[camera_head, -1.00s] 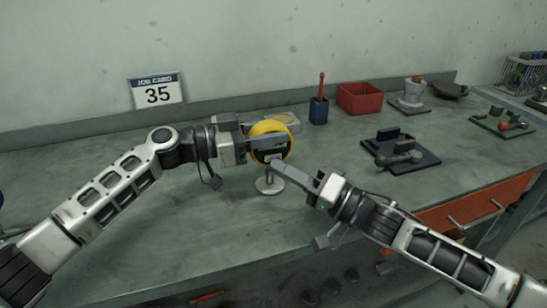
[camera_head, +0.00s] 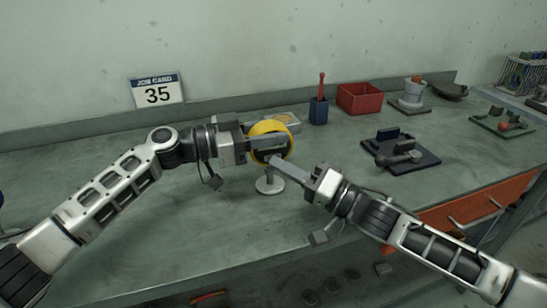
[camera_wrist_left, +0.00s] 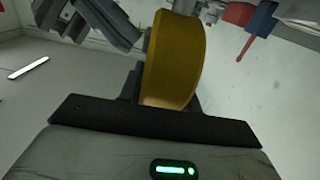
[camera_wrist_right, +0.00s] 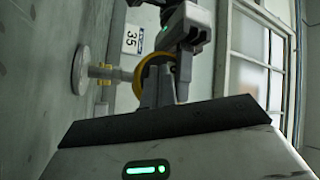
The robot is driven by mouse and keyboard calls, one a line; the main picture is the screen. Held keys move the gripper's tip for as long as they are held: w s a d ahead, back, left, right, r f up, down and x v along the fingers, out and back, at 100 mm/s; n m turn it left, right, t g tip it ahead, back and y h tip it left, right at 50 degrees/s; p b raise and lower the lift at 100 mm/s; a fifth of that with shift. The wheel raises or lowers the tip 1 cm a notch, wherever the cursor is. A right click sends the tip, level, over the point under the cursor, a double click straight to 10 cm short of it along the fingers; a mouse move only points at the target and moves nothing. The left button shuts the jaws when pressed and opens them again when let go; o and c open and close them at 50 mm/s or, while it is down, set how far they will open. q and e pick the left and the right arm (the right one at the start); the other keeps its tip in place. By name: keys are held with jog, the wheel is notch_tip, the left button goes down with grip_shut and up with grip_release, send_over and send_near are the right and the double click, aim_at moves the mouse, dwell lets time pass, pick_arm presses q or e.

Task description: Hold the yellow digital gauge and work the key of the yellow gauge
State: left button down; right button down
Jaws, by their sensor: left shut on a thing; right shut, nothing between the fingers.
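The yellow digital gauge (camera_head: 268,128) is a round yellow body with a dark face, above a small pale round stand (camera_head: 270,185) on the bench. Its yellow rim fills the middle of the left wrist view (camera_wrist_left: 175,60) and shows behind the fingers in the right wrist view (camera_wrist_right: 137,82). My left gripper (camera_head: 262,143) is shut on the gauge from the left. My right gripper (camera_head: 274,161) is shut and empty, its fingertips at the lower front of the gauge face. The fingers hide the key, and I cannot tell whether they touch it.
Behind are a blue cup (camera_head: 318,111) with a red tool, a red bin (camera_head: 359,98) and a job card 35 (camera_head: 156,91). A dark tray (camera_head: 400,156) with a grey part lies to the right. The bench front left of the stand is clear.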

dwell(0.5)
jog(key=shift+s+d, duration=0.25)
jog(key=shift+s, duration=0.4)
jog(key=shift+s, duration=0.1)
jog(key=shift+s+d, duration=0.2)
jog(key=shift+s, duration=0.55)
jog(key=shift+s+d, duration=0.25)
jog(key=shift+s, duration=0.55)
jog(key=shift+s+d, duration=0.2)
jog(key=shift+s, duration=0.55)
pick_arm(q)
jog(key=c, duration=0.9)
grip_release()
